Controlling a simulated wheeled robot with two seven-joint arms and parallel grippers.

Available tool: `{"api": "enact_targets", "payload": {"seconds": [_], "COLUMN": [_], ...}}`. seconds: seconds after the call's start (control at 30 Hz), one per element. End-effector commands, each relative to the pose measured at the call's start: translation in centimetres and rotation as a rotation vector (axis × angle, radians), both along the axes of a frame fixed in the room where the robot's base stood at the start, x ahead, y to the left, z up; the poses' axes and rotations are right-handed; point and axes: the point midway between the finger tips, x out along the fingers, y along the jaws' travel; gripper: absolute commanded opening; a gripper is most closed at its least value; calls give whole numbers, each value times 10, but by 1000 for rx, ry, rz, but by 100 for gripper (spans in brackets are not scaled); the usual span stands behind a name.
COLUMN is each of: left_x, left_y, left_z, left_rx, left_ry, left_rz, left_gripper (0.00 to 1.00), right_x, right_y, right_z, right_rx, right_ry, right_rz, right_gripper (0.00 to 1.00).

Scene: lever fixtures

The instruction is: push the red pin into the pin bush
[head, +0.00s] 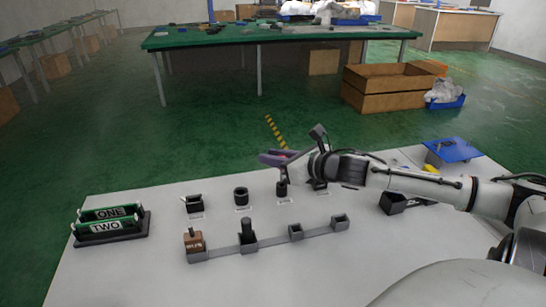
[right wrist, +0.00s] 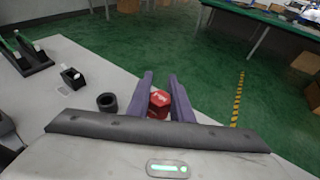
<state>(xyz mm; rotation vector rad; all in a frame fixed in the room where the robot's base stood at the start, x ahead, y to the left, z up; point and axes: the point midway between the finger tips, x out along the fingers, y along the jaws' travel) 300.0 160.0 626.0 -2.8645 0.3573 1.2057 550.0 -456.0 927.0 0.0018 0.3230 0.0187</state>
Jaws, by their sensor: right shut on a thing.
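My right gripper (head: 275,158) reaches in from the right above the back row of fixtures. It is shut on a red pin. My left gripper is not in view.
To the left in the back row stand a round black holder (head: 241,197) and a black box-shaped holder (head: 194,204). In front, a grey rail (head: 270,241) carries a brown block (head: 194,241). A rack with ONE and TWO labels (head: 110,225) stands at the left.

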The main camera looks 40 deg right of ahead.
Motion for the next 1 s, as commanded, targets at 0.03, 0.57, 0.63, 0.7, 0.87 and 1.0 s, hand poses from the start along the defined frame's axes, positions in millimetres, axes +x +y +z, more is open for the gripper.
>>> {"api": "enact_targets", "payload": {"seconds": [0.03, 0.57, 0.63, 0.7, 0.87, 1.0], "left_x": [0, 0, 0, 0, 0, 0], "left_y": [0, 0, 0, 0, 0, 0], "left_z": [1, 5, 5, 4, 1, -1], "left_rx": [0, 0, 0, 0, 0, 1], "left_ry": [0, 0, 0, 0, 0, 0], "left_rz": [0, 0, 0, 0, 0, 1], "left_gripper": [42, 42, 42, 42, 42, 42], "right_x": [0, 0, 0, 0, 0, 0], "right_y": [0, 0, 0, 0, 0, 0], "right_z": [1, 0, -1, -2, -6, -9], "right_rx": [-1, -5, -5, -5, -4, -3], "right_ry": [0, 0, 0, 0, 0, 0], "right_rz": [0, 2, 2, 2, 0, 0], "right_gripper": [0, 0, 0, 0, 0, 0]}}
